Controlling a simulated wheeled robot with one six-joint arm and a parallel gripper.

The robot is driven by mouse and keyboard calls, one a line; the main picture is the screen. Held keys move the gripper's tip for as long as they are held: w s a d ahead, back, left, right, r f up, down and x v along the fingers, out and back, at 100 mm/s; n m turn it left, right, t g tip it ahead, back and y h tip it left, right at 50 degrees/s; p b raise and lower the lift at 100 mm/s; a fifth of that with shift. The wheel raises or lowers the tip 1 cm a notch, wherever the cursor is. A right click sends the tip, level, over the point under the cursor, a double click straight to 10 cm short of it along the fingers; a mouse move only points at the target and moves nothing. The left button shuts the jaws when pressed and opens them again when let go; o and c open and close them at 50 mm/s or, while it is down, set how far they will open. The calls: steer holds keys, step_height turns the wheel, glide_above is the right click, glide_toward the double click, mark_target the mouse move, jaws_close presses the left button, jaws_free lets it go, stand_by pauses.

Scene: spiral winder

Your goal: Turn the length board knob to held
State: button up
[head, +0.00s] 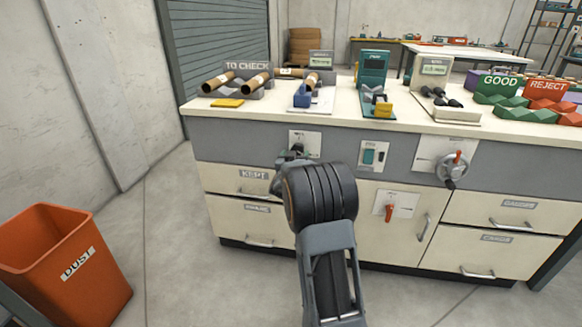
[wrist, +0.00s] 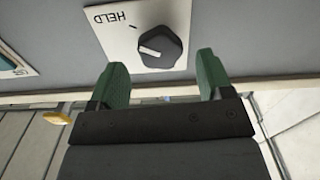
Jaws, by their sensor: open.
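The length board knob (wrist: 158,47) is dark, with a short white mark on its left part in the wrist view. It sits on a white plate (wrist: 112,45) lettered HELD, which appears upside down at upper left; the mark does not clearly line up with that word. In the head view the plate (head: 312,139) is on the grey front band, and my arm and gripper largely hide the knob. My gripper (wrist: 163,75) is open and empty. Its green fingertips are just short of the knob, spread to either side of it, with no contact visible.
A switch plate (head: 374,156) and a crank wheel (head: 452,167) are on the grey band to the right. Below are an orange-red lever (head: 389,212) and drawers with handles. An orange dust bin (head: 65,265) stands at left. The floor between is clear.

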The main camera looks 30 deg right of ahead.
steer(key=p+v, duration=0.1)
steer(key=v, duration=0.8)
steer(key=shift+s+p, duration=0.15)
steer(key=shift+p, duration=0.2)
steer(key=shift+a+r, duration=0.1)
steer(key=shift+r, duration=0.05)
steer(key=s+a+r+n+y+p, duration=0.2)
steer(key=a+r+y+p, duration=0.3)
steer(key=a+r+p, duration=0.3)
steer(key=s+a+r+n+y+p, duration=0.25)
steer(key=a+r+y+p, duration=0.3)
steer(key=r+p, duration=0.35)
steer(key=s+a+r+n+g+y+p, duration=0.1)
steer(key=s+a+r+g+p, duration=0.3)
steer(key=s, duration=0.6)
steer(key=s+a+r+n+g+y+p, duration=0.1)
steer(key=s+a+r+g+p, duration=0.3)
steer(key=s+r+p, duration=0.5)
steer(key=shift+s+a+n+g+p, duration=0.15)
steer(key=shift+s+n+g+p, duration=0.35)
steer(key=shift+n+g+p, duration=0.4)
